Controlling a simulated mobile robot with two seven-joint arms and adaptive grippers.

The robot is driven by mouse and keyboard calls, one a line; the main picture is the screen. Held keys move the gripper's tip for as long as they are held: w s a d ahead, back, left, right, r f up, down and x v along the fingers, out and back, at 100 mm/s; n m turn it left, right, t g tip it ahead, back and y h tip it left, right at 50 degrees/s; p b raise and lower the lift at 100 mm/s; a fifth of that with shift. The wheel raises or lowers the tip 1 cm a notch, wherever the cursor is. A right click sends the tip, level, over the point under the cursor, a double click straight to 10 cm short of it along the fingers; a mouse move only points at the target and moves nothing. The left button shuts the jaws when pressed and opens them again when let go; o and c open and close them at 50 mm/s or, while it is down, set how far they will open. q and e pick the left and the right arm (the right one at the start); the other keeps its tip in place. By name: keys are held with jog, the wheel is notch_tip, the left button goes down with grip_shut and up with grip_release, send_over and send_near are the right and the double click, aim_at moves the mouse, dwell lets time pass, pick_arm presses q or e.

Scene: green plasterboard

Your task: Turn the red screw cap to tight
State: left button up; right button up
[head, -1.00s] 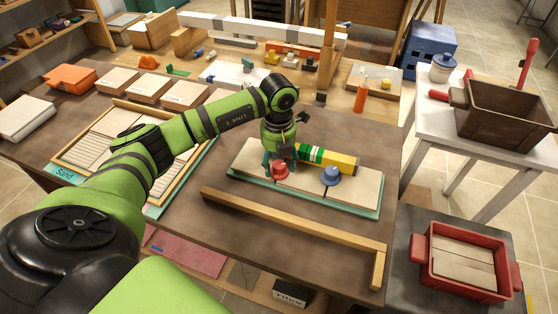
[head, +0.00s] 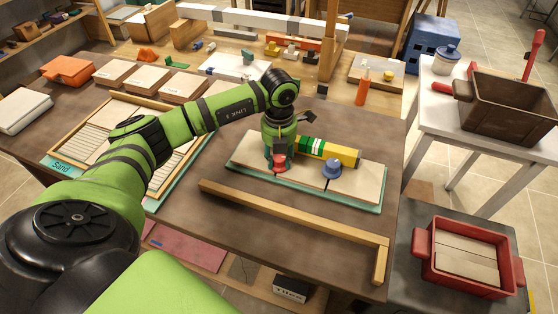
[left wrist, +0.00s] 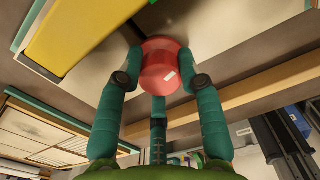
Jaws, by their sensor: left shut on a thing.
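The red screw cap (head: 279,163) sits on the left pale board of the teal-edged tray (head: 262,181). My left gripper (head: 277,157) points down over it and is shut on it. In the left wrist view the teal fingers (left wrist: 162,80) touch the red cap (left wrist: 160,68) from both sides, with a third finger below. A small pale mark shows on the cap's face. A blue cap (head: 332,168) stands to the right on the same tray. My right gripper is not in view.
A yellow and green block (head: 328,151) lies just behind the caps, close to my gripper. A wooden L-shaped rail (head: 290,227) runs along the front of the table. A red crate (head: 467,260) stands at the right.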

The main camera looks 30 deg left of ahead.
aim_at(279, 157)
pick_arm(q)
jog(key=shift+f+m+b, duration=0.15)
jog(key=shift+m+b, duration=0.55)
jog(key=shift+m, duration=0.9)
jog(key=shift+r, duration=0.2)
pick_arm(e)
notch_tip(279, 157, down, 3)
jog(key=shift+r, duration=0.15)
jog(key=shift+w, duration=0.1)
pick_arm(q)
jog(key=o, duration=1.1)
jog(key=shift+o, duration=0.2)
jog(key=shift+r, duration=0.1)
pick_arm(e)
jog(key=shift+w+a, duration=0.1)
pick_arm(q)
notch_tip(279, 157, up, 12)
